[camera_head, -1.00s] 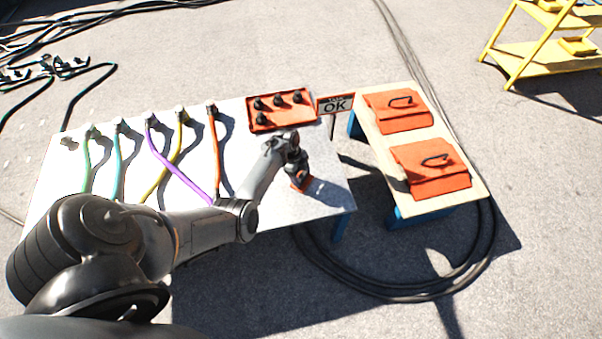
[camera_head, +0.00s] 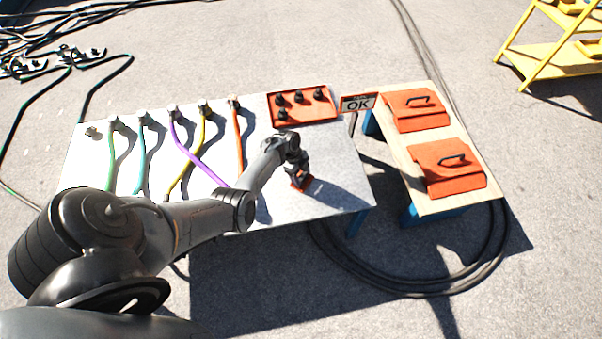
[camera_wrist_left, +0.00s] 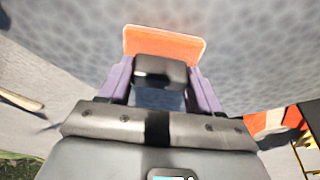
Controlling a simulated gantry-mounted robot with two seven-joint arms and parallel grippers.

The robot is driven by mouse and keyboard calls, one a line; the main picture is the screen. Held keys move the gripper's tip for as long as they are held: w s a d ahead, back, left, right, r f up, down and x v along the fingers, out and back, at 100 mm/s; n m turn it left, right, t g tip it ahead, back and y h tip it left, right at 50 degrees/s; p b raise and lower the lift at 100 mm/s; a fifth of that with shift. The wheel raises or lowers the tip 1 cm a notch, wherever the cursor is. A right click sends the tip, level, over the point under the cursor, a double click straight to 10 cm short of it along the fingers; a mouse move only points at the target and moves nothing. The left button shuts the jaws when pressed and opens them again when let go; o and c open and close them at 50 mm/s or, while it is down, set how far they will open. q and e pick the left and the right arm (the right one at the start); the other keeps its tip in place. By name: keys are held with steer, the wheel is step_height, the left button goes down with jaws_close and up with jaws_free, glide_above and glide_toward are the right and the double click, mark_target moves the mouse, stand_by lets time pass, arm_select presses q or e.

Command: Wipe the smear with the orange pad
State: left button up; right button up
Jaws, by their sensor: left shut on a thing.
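The orange pad (camera_wrist_left: 165,45) shows in the left wrist view with a black grip block (camera_wrist_left: 160,72) on it. My left gripper (camera_wrist_left: 160,85) is shut on that block, one purple-grey finger on each side. In the head view the pad (camera_head: 304,184) is small under my left gripper (camera_head: 297,170), at or just above the white tabletop (camera_head: 330,190) near its right end. I cannot tell if it touches. No smear can be made out; the arm and a dark shadow cover part of the top. My right gripper is not in view.
Several coloured cables (camera_head: 180,145) lie along the tabletop's left and middle. An orange tray (camera_head: 322,116) with black knobs sits at the back, beside an OK sign (camera_head: 358,103). A wooden bench (camera_head: 441,205) with two orange cases stands right. Black cable (camera_head: 420,292) loops on the ground.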

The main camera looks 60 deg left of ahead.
arm_select(q)
step_height(320, 180, up, 3)
steer(key=shift+s+f+p, duration=0.15)
steer(key=shift+p, duration=0.2)
steer(key=shift+w+d+r+p, duration=0.1)
steer(key=shift+w+r+p, duration=0.2)
steer(key=shift+r+p, duration=0.3)
steer(key=shift+w+d+r+p, duration=0.1)
steer(key=shift+w+r+p, duration=0.15)
steer(key=shift+r+p, duration=0.3)
steer(key=shift+p+v, duration=1.05)
steer(key=shift+p, duration=0.05)
steer(key=shift+d+r+p, duration=0.15)
steer(key=shift+r+p, duration=0.45)
steer(key=shift+r, duration=0.05)
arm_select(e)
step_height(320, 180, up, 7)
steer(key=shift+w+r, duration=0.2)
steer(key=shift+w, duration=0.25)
arm_select(q)
steer(key=shift+s+f, duration=0.1)
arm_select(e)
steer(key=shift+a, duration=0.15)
arm_select(q)
steer(key=shift+s, duration=0.1)
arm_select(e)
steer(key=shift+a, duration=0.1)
